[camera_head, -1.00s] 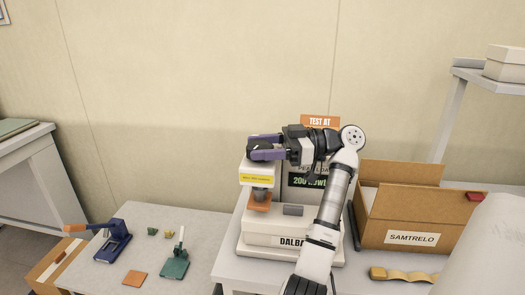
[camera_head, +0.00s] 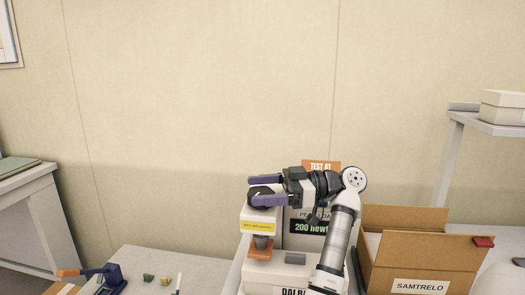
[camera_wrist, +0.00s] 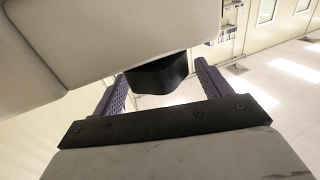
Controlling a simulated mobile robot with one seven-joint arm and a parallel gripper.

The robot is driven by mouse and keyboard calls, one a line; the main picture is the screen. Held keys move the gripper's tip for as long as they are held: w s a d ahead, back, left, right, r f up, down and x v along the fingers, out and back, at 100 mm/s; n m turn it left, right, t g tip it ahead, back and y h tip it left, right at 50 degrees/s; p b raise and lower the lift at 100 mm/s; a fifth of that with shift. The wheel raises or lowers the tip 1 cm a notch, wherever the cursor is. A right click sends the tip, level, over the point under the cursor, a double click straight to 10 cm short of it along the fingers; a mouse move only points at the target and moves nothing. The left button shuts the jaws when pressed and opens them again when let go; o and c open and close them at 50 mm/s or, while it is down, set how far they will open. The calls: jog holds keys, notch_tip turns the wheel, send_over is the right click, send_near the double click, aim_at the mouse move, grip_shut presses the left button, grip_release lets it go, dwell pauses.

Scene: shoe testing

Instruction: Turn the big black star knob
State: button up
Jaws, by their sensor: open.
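The big black star knob (camera_head: 260,192) sits on top of the white test machine's head (camera_head: 262,214), which carries a yellow label. My gripper (camera_head: 250,190) is open, with one purple finger on the far side of the knob and one on the near side. In the wrist view the black knob (camera_wrist: 158,75) shows between the two spread fingers (camera_wrist: 160,70), partly hidden by the pale machine head. I cannot tell whether either finger touches it.
An orange block (camera_head: 261,249) is under the machine head. A grey panel with a green-lettered display (camera_head: 312,227) stands behind my wrist. A cardboard box (camera_head: 420,255) is close on the right. A small table (camera_head: 165,262) with a blue lever tool (camera_head: 112,278) is at lower left.

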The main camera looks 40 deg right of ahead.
aim_at(263, 191)
notch_tip(263, 191, up, 19)
jog(key=shift+b, duration=0.4)
